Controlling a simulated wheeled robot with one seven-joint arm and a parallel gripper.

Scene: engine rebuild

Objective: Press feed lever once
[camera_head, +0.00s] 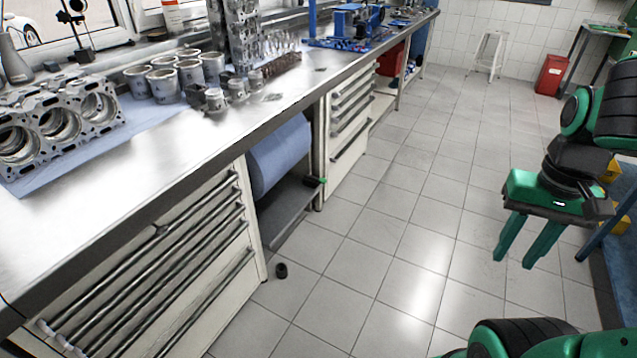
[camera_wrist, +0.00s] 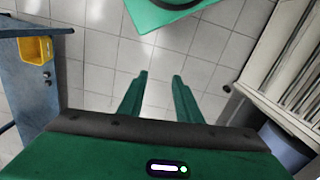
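A large blue paper roll (camera_head: 280,155) hangs under the workbench, between two drawer cabinets. A small dark lever-like piece with a green part (camera_head: 315,181) sticks out at the roll's lower right; I take it for the feed lever, but it is too small to be sure. My gripper (camera_head: 512,262) is at the right, over the open floor, well apart from the roll and lever. In the wrist view my gripper (camera_wrist: 160,75) has its two green fingers apart with only floor tiles between them. A bluish part of the roll (camera_wrist: 279,140) shows at the lower right there; the lever is not clear.
The metal workbench (camera_head: 150,165) carries engine blocks, pistons and a blue tool. A small black cylinder (camera_head: 281,270) lies on the floor near the front cabinet. A white stool (camera_head: 489,50) and red bin (camera_head: 551,75) stand far back. A blue cart (camera_wrist: 45,90) is beside me. Mid-floor is clear.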

